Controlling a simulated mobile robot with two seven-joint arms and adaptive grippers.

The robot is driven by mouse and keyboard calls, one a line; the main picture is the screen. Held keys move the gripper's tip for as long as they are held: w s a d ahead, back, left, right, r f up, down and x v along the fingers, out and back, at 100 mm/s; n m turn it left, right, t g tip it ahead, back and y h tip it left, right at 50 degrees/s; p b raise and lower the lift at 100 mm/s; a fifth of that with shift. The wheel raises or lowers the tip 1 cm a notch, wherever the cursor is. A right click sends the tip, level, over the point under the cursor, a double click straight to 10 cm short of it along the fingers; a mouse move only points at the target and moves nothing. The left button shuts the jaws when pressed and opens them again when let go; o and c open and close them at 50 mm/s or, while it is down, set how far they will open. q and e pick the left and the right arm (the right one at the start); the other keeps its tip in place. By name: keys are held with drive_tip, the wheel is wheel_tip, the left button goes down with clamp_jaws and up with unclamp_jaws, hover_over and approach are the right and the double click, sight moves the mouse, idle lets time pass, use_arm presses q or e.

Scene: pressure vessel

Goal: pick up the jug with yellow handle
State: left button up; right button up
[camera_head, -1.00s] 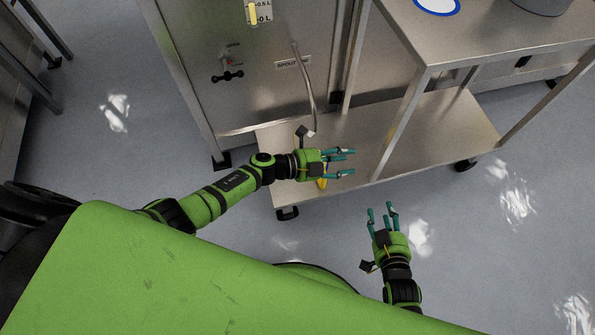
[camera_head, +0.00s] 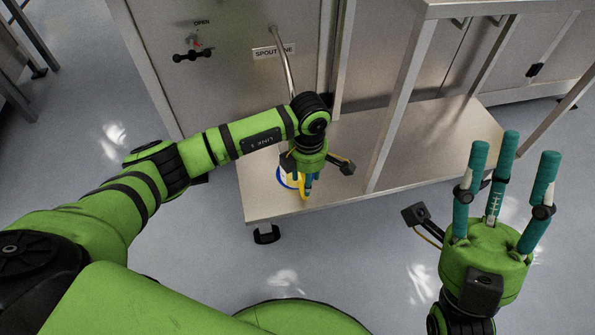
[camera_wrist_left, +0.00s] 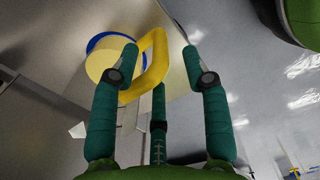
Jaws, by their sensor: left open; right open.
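The jug shows in the left wrist view as a pale yellow round body with a blue rim (camera_wrist_left: 103,62) and a yellow handle (camera_wrist_left: 150,68). In the head view its blue rim and yellow handle (camera_head: 302,190) show at the front of the cart's lower shelf, partly hidden by my left gripper. My left gripper (camera_head: 310,185) points down over the jug. Its teal fingers (camera_wrist_left: 160,70) are open, with the handle between them in the left wrist view; I cannot tell whether they touch it. My right gripper (camera_head: 508,165) is open and empty, fingers up, at the right.
The metal cart's lower shelf (camera_head: 425,140) is bare to the right of the jug. A cart post (camera_head: 400,105) rises right of my left gripper. A bent spout pipe (camera_head: 285,60) hangs from the steel cabinet behind, beside a lever (camera_head: 193,56).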

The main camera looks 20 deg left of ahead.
use_arm(q)
drive_tip(key=shift+d+f+b, duration=0.1)
drive_tip(key=shift+f+b, duration=0.4)
drive_tip(key=shift+f, duration=1.35)
clamp_jaws()
